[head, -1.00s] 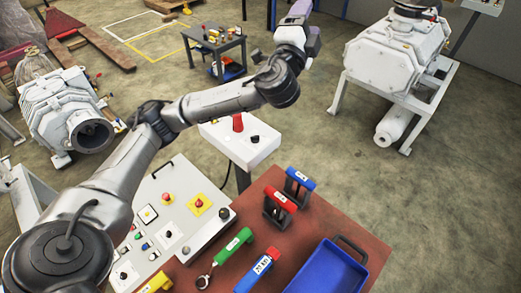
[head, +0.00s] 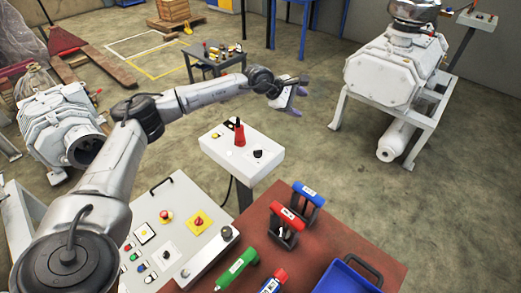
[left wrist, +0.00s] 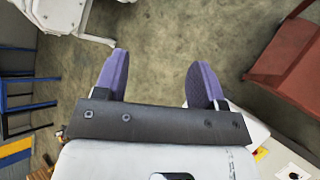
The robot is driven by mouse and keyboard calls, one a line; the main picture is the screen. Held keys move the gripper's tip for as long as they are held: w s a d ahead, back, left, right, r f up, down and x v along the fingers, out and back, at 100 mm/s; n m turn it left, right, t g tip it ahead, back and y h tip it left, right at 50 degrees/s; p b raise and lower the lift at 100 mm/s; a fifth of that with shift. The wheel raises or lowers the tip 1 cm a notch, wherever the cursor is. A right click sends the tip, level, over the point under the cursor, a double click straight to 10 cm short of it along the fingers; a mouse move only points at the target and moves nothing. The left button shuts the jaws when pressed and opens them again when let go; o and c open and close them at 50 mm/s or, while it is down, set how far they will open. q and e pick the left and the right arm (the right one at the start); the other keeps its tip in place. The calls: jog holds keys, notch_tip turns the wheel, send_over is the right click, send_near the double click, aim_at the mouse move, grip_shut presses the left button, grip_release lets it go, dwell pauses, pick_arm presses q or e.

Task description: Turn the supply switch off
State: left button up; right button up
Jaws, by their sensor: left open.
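No readable label marks which control is the supply switch. A white control box (head: 225,155) stands on a post in the middle of the head view. It carries a red lever-like part (head: 239,134), a black knob (head: 258,153) and a small yellow part. My left gripper (head: 297,108) is open and empty in the air, above and beyond this box, not touching it. In the left wrist view its two purple fingers (left wrist: 160,82) are spread over bare floor. A larger grey panel (head: 176,190) with buttons and yellow-backed red knobs lies nearer. My right gripper is out of view.
A red-brown table (head: 345,243) holds a red-topped tool (head: 287,217), a blue-topped tool (head: 309,194), a green-handled tool (head: 237,270) and a blue tray (head: 340,278). White machines (head: 396,60) stand right and left. Another small switch box (head: 478,18) is at the far right.

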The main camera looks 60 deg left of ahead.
pick_arm(q)
jog(key=s+a+f+m+g+y, duration=0.2)
jog(key=s+a+f+m+g, duration=0.1)
jog(key=s+f+g, duration=0.1)
jog(key=m+g+y, duration=0.2)
jog(key=m+g, duration=0.4)
jog(key=m, duration=0.1)
send_over(258, 153)
notch_tip(258, 153, down, 2)
jog(key=f+b, duration=0.1)
jog(key=f, duration=0.3)
jog(key=f+b, duration=0.1)
jog(key=f, duration=0.4)
jog(key=f+b, duration=0.1)
jog(key=f, duration=0.4)
jog(key=shift+w+a+f, duration=0.1)
jog(key=shift+w+a, duration=0.05)
jog(key=shift+a, duration=0.1)
jog(key=shift+c, duration=0.6)
jog(key=c, duration=0.8)
